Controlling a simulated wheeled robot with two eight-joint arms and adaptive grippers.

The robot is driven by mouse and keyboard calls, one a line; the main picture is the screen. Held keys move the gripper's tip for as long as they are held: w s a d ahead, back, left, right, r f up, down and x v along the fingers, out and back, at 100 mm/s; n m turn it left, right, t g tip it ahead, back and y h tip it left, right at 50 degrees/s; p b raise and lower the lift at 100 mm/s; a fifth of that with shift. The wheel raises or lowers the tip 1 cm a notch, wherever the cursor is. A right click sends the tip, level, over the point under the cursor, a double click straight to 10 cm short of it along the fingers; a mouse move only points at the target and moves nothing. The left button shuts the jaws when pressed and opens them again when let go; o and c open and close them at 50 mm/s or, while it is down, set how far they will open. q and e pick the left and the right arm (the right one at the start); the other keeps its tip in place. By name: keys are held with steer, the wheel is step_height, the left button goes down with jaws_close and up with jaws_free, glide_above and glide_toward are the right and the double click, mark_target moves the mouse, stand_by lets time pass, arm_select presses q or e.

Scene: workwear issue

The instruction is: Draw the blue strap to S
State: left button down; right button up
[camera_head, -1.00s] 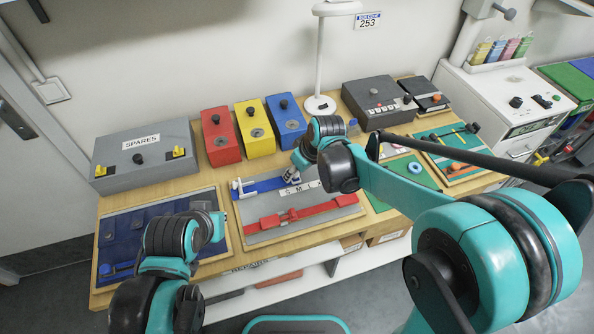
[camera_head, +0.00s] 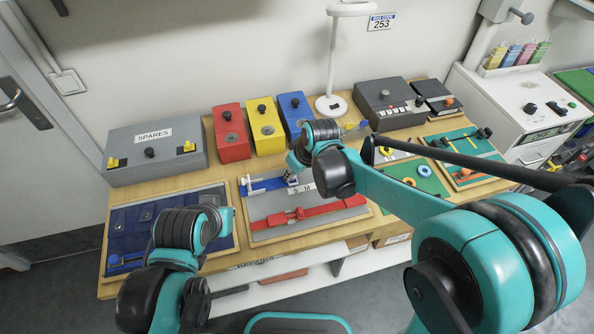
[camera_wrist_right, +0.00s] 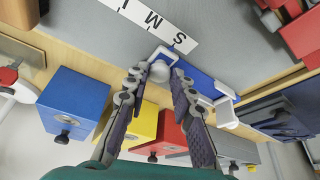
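The blue strap (camera_head: 268,185) lies along the back of a grey board (camera_head: 262,206). It also shows in the right wrist view (camera_wrist_right: 201,80), running from a white end clip (camera_wrist_right: 226,112) to a white knobbed slider (camera_wrist_right: 160,71). The slider is beside the S end of the white S-M-L scale (camera_wrist_right: 152,20). My right gripper (camera_wrist_right: 163,75) has its fingertips on either side of the slider's knob and appears closed on it. In the head view my right gripper (camera_head: 291,176) is partly hidden by its arm. My left gripper (camera_head: 213,202) is mostly hidden behind its wrist, over the left mat.
A red strap (camera_head: 300,214) lies in front on the same board. Red (camera_head: 231,135), yellow (camera_head: 266,128) and blue (camera_head: 294,112) boxes and a grey SPARES box (camera_head: 155,160) stand behind. A lamp (camera_head: 331,104) stands behind right; a green board (camera_head: 432,184) lies to the right.

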steer(key=o, duration=0.3)
steer(key=shift+a, duration=0.2)
steer(key=v, duration=1.2)
steer(key=s+d+f+m+t+h, duration=0.1)
steer(key=s+d+m, duration=0.1)
steer(key=s+d, duration=0.2)
steer(key=s+d+f+m+t+h, duration=0.1)
steer(key=s+d+f+m, duration=0.1)
steer(key=s+d, duration=0.3)
steer(key=s+d+f+m+t+h, duration=0.1)
steer(key=s+d+m, duration=0.3)
steer(key=d, duration=0.5)
steer(key=shift+s+d+f+t, duration=0.1)
steer(key=shift+s+f+t, duration=0.1)
steer(key=shift+s+t, duration=0.1)
